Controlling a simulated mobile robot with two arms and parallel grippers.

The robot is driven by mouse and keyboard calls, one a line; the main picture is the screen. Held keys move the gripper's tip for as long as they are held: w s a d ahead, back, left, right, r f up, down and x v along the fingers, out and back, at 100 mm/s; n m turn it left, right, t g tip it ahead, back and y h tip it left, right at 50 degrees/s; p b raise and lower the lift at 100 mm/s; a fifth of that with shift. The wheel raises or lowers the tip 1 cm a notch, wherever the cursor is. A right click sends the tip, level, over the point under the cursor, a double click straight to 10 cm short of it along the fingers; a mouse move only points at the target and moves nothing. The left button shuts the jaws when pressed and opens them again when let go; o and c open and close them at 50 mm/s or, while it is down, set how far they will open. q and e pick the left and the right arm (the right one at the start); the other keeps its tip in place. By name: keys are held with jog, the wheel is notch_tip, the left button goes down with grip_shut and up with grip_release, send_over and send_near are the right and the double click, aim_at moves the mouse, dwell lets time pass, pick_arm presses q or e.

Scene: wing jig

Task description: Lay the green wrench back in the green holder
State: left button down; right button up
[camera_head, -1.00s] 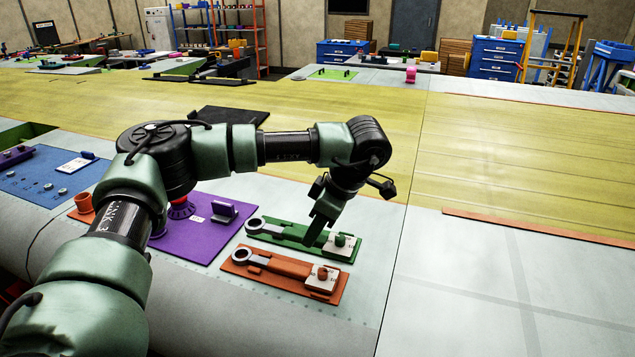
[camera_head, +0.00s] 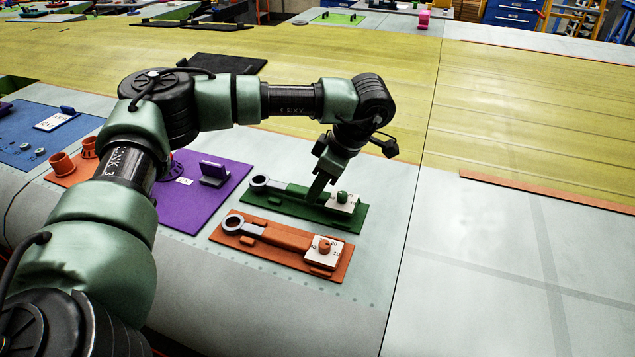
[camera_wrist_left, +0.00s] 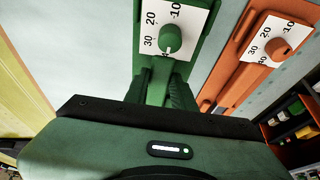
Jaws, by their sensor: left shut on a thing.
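The green wrench (camera_head: 293,189) has a grey ring end at its left and a green handle. It lies along the green holder (camera_head: 347,220), lined up with it; I cannot tell whether it rests fully on it. My left gripper (camera_head: 317,194) points down and is shut on the wrench's handle. In the left wrist view the gripper (camera_wrist_left: 165,97) has its fingers on both sides of the green handle (camera_wrist_left: 158,82). The holder's white number card and green knob (camera_wrist_left: 171,39) show just ahead of the fingers. My right gripper is not in view.
An orange holder (camera_head: 293,264) with a similar wrench (camera_head: 262,233) lies close in front of the green one. A purple board (camera_head: 196,207) with an upright block is to the left. The pale surface to the right (camera_head: 400,250) is clear.

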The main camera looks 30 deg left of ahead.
pick_arm(q)
jog(key=shift+s+d+f, duration=0.1)
jog(key=shift+d, duration=0.2)
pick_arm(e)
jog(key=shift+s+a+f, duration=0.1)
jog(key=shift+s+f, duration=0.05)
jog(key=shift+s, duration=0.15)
pick_arm(q)
jog(key=shift+f, duration=0.15)
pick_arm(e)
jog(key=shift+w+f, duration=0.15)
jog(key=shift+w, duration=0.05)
pick_arm(q)
jog(key=shift+f+b, duration=0.4)
jog(key=shift+b, duration=0.05)
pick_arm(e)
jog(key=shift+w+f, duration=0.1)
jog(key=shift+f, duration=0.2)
pick_arm(q)
jog(key=c, duration=1.2)
grip_release()
jog(key=shift+o, duration=0.6)
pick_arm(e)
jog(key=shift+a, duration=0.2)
